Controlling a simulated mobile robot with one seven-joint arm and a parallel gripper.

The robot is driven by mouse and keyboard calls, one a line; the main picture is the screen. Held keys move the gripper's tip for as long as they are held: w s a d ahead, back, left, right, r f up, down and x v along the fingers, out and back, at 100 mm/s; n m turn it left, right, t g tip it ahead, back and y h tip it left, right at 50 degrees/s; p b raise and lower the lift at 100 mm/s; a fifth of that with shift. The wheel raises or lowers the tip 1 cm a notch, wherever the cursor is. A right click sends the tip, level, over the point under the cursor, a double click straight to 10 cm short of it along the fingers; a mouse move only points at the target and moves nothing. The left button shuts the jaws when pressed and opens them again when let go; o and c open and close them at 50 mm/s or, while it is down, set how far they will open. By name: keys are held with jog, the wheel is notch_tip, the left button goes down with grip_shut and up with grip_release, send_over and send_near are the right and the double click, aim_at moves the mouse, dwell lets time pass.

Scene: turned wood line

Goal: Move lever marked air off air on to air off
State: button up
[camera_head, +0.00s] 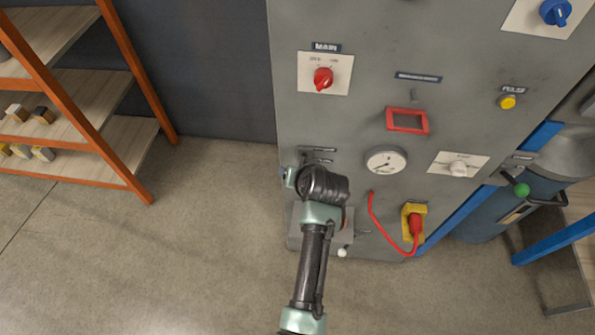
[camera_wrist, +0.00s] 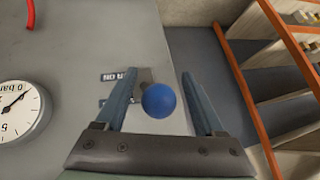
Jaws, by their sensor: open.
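The lever's blue ball knob (camera_wrist: 159,100) is in the middle of the wrist view. My gripper (camera_wrist: 160,76) is open, with one finger on each side of the knob; I cannot tell whether either finger touches it. A label (camera_wrist: 120,76) ending in "R ON" is partly covered by the left finger. The lever's shaft and pivot are mostly hidden behind the knob and finger. In the head view my arm covers most of the lever, at the left edge of the grey panel (camera_head: 350,120).
A pressure gauge (camera_head: 386,162) is right of my wrist. A red cable (camera_head: 385,222) hangs to a yellow socket (camera_head: 408,215). A red MAIN knob (camera_head: 323,78) is above. A white ball-ended lever (camera_head: 342,253) is below. An orange-framed shelf (camera_head: 90,135) stands left, with free floor between.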

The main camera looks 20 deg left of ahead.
jog(key=shift+s, duration=0.1)
jog(key=p+v, duration=0.1)
jog(key=v, duration=1.2)
